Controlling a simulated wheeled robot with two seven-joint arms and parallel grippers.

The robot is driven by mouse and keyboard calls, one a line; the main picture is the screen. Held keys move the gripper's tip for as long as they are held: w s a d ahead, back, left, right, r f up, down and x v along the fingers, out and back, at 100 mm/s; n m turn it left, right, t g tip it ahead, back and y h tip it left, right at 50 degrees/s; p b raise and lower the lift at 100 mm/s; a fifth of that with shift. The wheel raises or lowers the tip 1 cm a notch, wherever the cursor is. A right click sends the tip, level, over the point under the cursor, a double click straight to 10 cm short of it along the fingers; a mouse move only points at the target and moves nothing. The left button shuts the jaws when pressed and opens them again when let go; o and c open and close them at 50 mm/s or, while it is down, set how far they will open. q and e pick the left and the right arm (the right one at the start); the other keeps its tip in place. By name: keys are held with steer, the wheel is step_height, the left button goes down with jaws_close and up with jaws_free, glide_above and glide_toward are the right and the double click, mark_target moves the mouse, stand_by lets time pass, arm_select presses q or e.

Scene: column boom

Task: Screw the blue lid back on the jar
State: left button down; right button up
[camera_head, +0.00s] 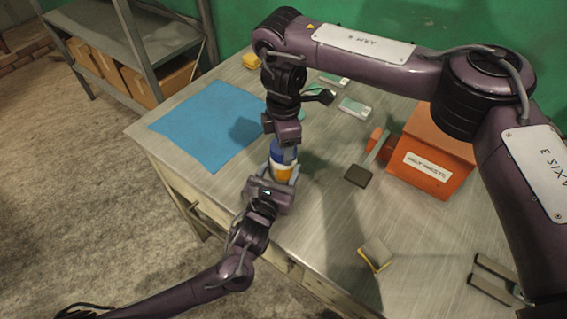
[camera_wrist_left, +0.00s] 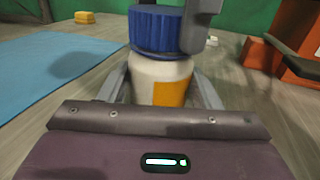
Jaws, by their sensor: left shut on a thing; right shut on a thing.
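The jar (camera_head: 282,173) is white with an orange label and stands upright near the table's left front edge. It also shows in the left wrist view (camera_wrist_left: 160,82). The ribbed blue lid (camera_wrist_left: 158,30) sits on top of the jar; it shows small in the head view (camera_head: 278,156). My left gripper (camera_head: 280,182) is shut on the jar's body, with a finger on each side. My right gripper (camera_head: 284,150) comes down from above and is shut on the lid. Its fingers hide part of the lid, so I cannot tell how tightly the lid is seated.
A blue mat (camera_head: 205,125) lies left of the jar. A yellow-edged sponge (camera_head: 376,252) lies in front. Small cards (camera_head: 354,107) lie behind. A shelf (camera_head: 125,45) stands at left.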

steer(key=m, duration=0.6)
steer(key=o, duration=1.2)
steer(key=shift+c, duration=0.2)
arm_select(q)
steer(key=shift+c, duration=1.9)
jaws_free()
arm_select(e)
step_height(320, 180, up, 12)
arm_select(q)
steer(key=shift+b+v, duration=0.4)
steer(key=shift+v, duration=3.45)
arm_select(e)
steer(key=shift+f, duration=0.45)
